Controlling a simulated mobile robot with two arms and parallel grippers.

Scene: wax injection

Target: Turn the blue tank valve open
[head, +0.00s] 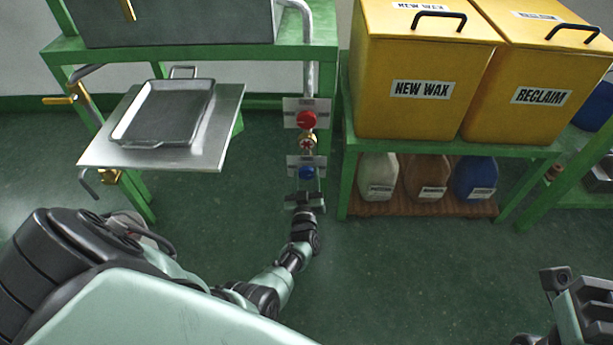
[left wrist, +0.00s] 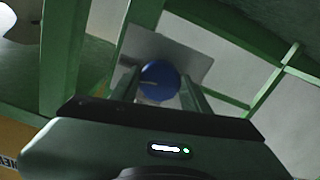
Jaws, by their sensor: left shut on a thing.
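The blue tank valve (head: 306,172) is a round blue knob on a labelled plate, low on the vertical pipe of the green stand. It also shows in the left wrist view (left wrist: 158,80), between the two fingers. My left gripper (head: 306,181) reaches the knob from below and is shut on it, one finger on each side. The fingers (left wrist: 160,92) partly cover the knob's edges. Part of my right gripper (head: 557,308) shows at the lower right, away from the valves; its jaw state is unclear.
A red valve (head: 306,119) and a brass fitting (head: 308,140) sit above the blue valve. A metal tray (head: 165,112) rests on a plate at left. Yellow NEW WAX (head: 422,90) and RECLAIM (head: 540,97) bins stand on a green table at right, with jugs (head: 428,177) below.

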